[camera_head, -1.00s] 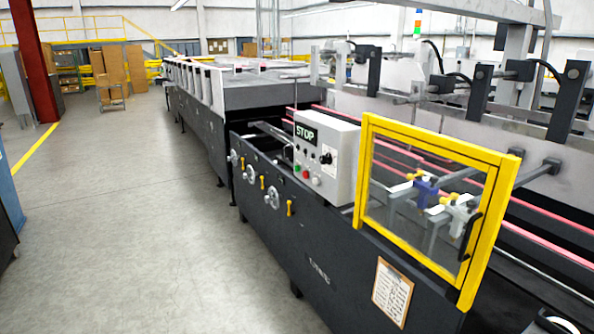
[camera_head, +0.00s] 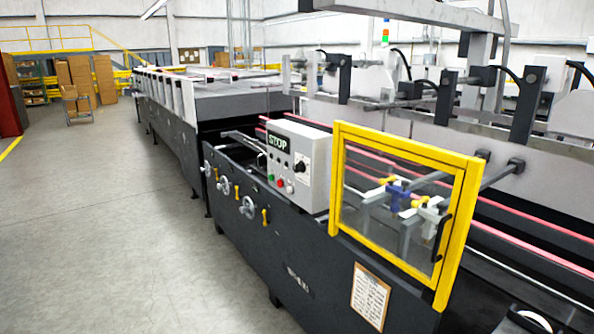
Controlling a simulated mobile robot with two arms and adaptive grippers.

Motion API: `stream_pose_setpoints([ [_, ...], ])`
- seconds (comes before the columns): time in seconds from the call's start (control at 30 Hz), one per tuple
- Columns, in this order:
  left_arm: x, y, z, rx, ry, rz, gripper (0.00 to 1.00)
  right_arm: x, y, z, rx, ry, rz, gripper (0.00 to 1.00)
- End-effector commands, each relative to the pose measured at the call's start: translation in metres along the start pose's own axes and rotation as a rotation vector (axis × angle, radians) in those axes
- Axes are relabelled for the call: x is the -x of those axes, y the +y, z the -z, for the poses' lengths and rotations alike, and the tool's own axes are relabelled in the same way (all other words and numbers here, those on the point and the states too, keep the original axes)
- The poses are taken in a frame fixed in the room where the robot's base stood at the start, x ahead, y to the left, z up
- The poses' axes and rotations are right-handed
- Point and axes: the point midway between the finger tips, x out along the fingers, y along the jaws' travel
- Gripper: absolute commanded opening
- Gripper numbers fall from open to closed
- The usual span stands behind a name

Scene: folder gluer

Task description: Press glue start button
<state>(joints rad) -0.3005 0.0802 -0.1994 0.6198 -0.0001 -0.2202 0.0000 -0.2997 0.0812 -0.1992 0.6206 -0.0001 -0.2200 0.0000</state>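A light grey control box (camera_head: 312,160) sits on top of the dark folder gluer (camera_head: 300,265), left of the yellow-framed guard. Its display (camera_head: 278,142) reads STOP. Below the display are a green button (camera_head: 271,177), a red button (camera_head: 280,183) and a pale button (camera_head: 289,189). A black knob (camera_head: 300,167) is on the right of its face. I cannot tell which button is the glue start, as the labels are too small. Neither of my grippers shows in the view.
The yellow-framed clear guard (camera_head: 340,190) stands beside the box. Handwheels (camera_head: 248,207) stick out from the machine's side. A clipboard (camera_head: 370,297) hangs on the front panel. The concrete floor (camera_head: 110,220) left of the machine is clear. A cart (camera_head: 77,108) stands far back.

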Motion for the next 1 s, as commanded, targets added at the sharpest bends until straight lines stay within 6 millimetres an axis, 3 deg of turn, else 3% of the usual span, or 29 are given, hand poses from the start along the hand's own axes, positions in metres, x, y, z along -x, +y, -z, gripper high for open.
stream_pose_setpoints([
  [0.2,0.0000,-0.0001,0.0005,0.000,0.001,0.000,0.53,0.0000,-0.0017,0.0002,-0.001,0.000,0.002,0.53],
  [1.0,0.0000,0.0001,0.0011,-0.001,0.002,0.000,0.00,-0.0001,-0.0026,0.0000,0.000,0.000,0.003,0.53],
])
